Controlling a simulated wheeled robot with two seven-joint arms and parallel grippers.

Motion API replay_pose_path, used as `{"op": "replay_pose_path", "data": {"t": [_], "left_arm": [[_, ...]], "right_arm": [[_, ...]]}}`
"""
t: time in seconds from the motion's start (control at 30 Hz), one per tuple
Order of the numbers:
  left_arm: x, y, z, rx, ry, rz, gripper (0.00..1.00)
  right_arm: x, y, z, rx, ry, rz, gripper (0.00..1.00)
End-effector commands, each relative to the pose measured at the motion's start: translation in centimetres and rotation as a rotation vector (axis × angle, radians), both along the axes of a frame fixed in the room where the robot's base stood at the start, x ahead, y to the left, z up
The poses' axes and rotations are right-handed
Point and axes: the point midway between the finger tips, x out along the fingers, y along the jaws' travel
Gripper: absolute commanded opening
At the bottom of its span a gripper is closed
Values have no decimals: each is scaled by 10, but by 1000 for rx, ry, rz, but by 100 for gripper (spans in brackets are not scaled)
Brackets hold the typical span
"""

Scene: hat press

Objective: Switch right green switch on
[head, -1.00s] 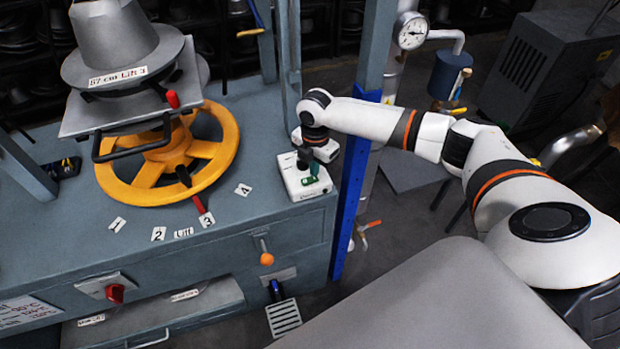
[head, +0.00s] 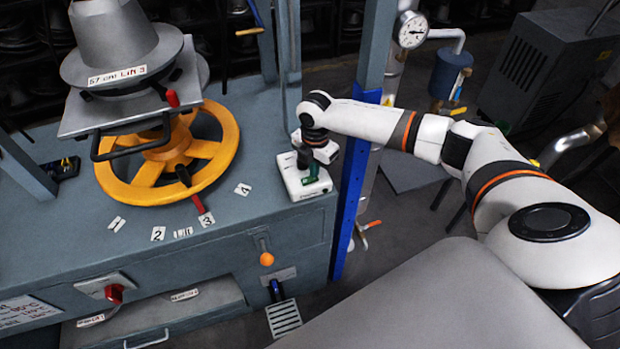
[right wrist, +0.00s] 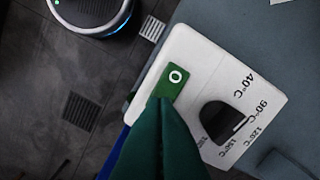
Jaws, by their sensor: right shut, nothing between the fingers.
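The white control box (head: 300,185) stands on the right end of the blue-grey bench. In the right wrist view, the box (right wrist: 190,50) carries a green rocker switch (right wrist: 173,80) with a white circle on its exposed end. A black dial (right wrist: 222,120) with temperature marks sits beside it. My right gripper (head: 311,175) is over the box, its green fingers pointing down. In the right wrist view its shut fingertips (right wrist: 162,104) overlap the switch's end away from the circle, hiding it. I cannot tell whether they touch. My left gripper is out of view.
A yellow handwheel (head: 226,150) under a grey hat form (head: 115,45) stands to the left. A blue upright (head: 347,205) rises just right of the box. An orange-knobbed lever (head: 266,259) sits on the bench front below.

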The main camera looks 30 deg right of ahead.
Motion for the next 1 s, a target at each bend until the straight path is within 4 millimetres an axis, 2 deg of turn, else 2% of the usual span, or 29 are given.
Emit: {"op": "replay_pose_path", "data": {"t": [0.77, 1.0], "left_arm": [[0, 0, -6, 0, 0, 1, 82], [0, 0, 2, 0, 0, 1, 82]], "right_arm": [[0, 0, -12, 1, 0, 0, 0], [0, 0, -5, 1, 0, 0, 0]]}}
